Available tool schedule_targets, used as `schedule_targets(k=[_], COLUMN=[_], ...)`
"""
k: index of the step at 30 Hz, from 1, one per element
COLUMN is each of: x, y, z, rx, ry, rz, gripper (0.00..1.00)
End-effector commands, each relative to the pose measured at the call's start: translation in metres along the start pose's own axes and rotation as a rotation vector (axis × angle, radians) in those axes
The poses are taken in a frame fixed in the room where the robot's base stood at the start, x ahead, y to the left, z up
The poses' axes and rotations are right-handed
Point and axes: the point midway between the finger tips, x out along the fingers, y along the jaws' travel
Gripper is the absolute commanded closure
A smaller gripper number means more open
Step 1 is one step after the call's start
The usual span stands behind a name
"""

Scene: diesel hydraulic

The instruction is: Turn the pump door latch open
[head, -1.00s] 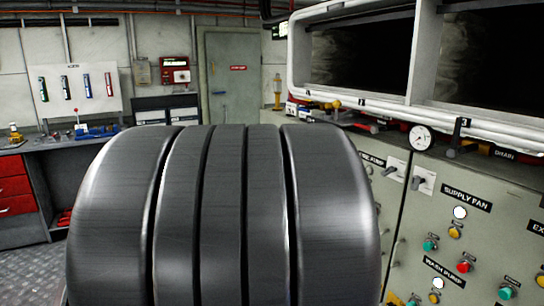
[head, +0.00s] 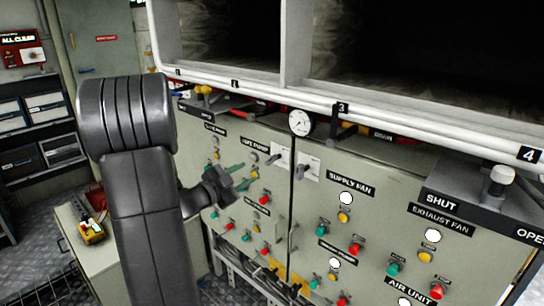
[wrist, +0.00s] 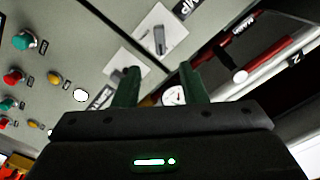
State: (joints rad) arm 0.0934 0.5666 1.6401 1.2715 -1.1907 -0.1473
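The pump door latch (head: 279,155) is a small grey handle on a white plate at the upper right of the left cabinet door. In the wrist view, the plate and handle beside a label ending in "MP" (wrist: 158,38) appear to be this latch, beyond the fingertips. A second latch (head: 307,170) sits across the door seam; in the wrist view its plate (wrist: 122,62) is partly hidden by a finger. My gripper (head: 240,177) is in front of the left door, left of and below the latches. Its green fingers (wrist: 160,72) are apart, with nothing between them.
A round gauge (head: 301,122) stands above the seam. Buttons and lamps cover both doors. A white rail (head: 360,115) and window frame overhang the cabinet top. A low bench (head: 95,245) with a yellow-and-red item stands left of my arm.

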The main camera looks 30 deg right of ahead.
Motion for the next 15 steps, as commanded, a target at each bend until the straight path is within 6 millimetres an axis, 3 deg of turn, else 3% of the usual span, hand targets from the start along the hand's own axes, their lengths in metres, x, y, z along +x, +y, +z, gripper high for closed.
schedule_targets(k=[15], x=[0.102], y=[-0.001], z=[-0.002], rx=[-0.001], ry=[-0.001], rz=[0.0], gripper=[0.62])
